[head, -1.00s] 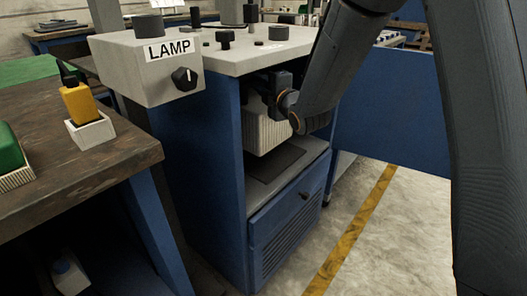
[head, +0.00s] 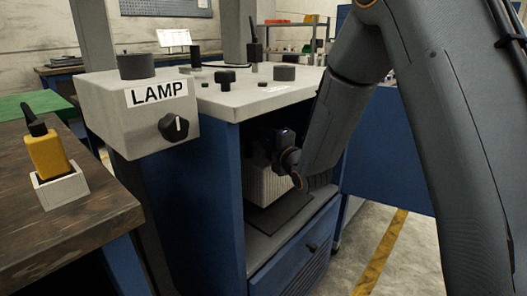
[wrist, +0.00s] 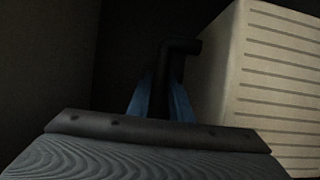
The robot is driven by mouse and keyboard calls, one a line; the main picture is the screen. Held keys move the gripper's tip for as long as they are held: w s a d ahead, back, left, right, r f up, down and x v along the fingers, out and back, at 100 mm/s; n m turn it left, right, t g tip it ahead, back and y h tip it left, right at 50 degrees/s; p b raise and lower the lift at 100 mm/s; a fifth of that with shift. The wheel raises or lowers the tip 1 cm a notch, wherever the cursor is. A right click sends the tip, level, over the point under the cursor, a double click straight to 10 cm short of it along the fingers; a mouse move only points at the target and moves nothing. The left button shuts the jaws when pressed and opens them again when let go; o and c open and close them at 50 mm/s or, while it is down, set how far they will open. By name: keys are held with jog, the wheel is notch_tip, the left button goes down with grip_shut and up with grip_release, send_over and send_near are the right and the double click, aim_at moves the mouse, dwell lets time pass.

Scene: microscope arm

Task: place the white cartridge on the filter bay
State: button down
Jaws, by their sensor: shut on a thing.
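The white cartridge (head: 266,184) is a ribbed pale block inside the open filter bay of the blue cabinet. A dark pad (head: 284,214) lies on the bay's shelf below it. Whether the cartridge touches the pad cannot be told. My gripper (head: 286,150) reaches in from the right, in the shadow under the cabinet top. In the wrist view, the blue fingers of my gripper (wrist: 163,100) are shut on the cartridge's black bent handle (wrist: 178,50). The cartridge's slotted side (wrist: 270,80) fills the right of that view. My arm hides part of the bay's right side.
The white cabinet top (head: 262,96) with black knobs overhangs the bay. The lamp box (head: 140,108) stands to the left. A blue panel (head: 390,150) is on the right, behind my arm. A wooden bench (head: 90,230) with a yellow bottle (head: 47,157) stands left.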

aim_at(264, 153)
jog(key=shift+f+b, duration=0.35)
jog(key=shift+f, duration=1.4)
jog(key=c, duration=2)
grip_release()
jog(key=shift+f, duration=0.2)
jog(key=o, duration=0.4)
jog(key=shift+r, duration=0.1)
